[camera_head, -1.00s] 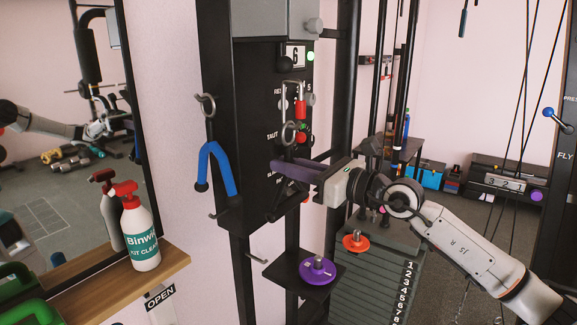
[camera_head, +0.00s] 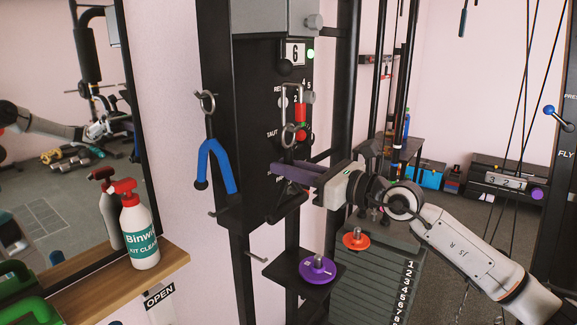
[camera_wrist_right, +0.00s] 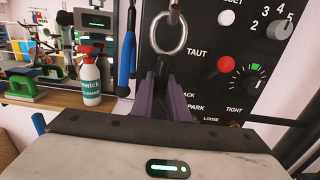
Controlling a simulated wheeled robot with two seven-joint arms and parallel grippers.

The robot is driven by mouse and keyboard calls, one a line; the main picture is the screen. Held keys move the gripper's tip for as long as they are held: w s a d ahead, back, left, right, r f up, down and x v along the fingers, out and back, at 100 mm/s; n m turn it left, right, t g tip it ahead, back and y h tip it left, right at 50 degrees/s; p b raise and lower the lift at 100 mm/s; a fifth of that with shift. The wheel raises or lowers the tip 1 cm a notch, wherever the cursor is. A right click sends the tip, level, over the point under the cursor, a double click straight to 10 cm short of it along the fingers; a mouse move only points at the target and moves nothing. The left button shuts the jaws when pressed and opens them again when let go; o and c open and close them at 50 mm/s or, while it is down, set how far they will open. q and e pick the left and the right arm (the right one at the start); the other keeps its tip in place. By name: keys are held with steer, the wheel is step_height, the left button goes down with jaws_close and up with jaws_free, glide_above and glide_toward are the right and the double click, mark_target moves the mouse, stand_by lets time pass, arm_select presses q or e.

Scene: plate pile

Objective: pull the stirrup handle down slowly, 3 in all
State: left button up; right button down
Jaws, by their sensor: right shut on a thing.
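The stirrup handle (camera_wrist_right: 162,72) is a dark handle hanging from a metal ring (camera_head: 289,135) below a red connector (camera_head: 300,116), in front of the black machine panel. My right gripper (camera_head: 287,171) has purple fingers and is shut on the handle, just below the ring; the fingers hide part of it. In the right wrist view the ring (camera_wrist_right: 170,33) hangs above the purple fingers (camera_wrist_right: 160,102), with the dark handle between them. My left gripper is not in view.
A blue rope handle (camera_head: 215,165) hangs on the panel's left side. Purple (camera_head: 317,269) and orange (camera_head: 355,238) discs sit below. A spray bottle (camera_head: 139,230) stands on the wooden shelf (camera_head: 117,291) by a mirror.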

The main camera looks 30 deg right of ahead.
steer(key=shift+f, duration=0.55)
steer(key=shift+f+b, duration=0.8)
steer(key=shift+f, duration=0.35)
